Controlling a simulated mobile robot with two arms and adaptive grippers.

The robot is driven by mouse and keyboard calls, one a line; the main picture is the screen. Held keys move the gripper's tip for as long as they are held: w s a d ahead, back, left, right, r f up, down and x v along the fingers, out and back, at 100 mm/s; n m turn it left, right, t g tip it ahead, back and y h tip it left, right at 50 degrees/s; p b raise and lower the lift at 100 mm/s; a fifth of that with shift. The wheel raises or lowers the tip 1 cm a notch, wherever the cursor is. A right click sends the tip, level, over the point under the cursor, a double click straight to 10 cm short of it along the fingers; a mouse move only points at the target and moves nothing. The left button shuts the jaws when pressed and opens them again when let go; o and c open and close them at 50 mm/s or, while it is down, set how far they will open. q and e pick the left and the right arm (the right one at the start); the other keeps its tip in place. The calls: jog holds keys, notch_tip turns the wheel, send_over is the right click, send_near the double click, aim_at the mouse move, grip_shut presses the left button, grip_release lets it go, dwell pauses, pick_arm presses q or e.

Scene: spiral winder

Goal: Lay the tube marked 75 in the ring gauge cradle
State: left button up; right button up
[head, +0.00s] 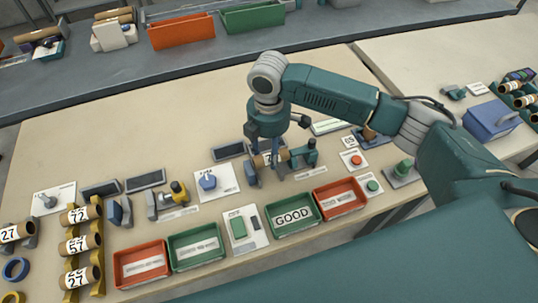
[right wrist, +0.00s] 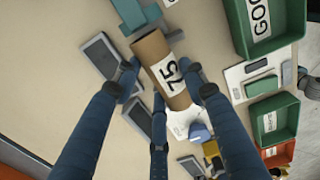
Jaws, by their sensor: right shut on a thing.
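The brown cardboard tube marked 75 (right wrist: 172,78) lies between the fingers of my right gripper (right wrist: 160,80) in the right wrist view. In the head view the tube (head: 260,161) shows partly behind the fingers of my right gripper (head: 277,166), which is shut on it. The tube is level, low over a teal fixture (head: 309,153) that looks like the ring gauge cradle. Teal parts also show beside the tube in the right wrist view (right wrist: 129,76). I cannot tell whether the tube touches the fixture. My left gripper is not in view.
A green GOOD tray (head: 292,215) and a red tray (head: 340,197) stand in front of the fixture. More trays (head: 196,246) are further left. A yellow rack (head: 82,255) holds several tubes at the far left. The bench behind the fixture (head: 160,130) is clear.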

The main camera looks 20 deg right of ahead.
aim_at(268, 160)
jog(key=shift+f, duration=1.35)
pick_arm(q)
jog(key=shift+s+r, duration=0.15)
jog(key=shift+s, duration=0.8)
pick_arm(e)
jog(key=shift+s+f, duration=0.25)
jog(key=shift+f, duration=0.35)
jog(key=o, duration=0.9)
jog(key=shift+w+f, duration=0.1)
jog(key=shift+w, duration=0.1)
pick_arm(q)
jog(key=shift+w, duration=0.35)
pick_arm(e)
jog(key=shift+w, duration=0.1)
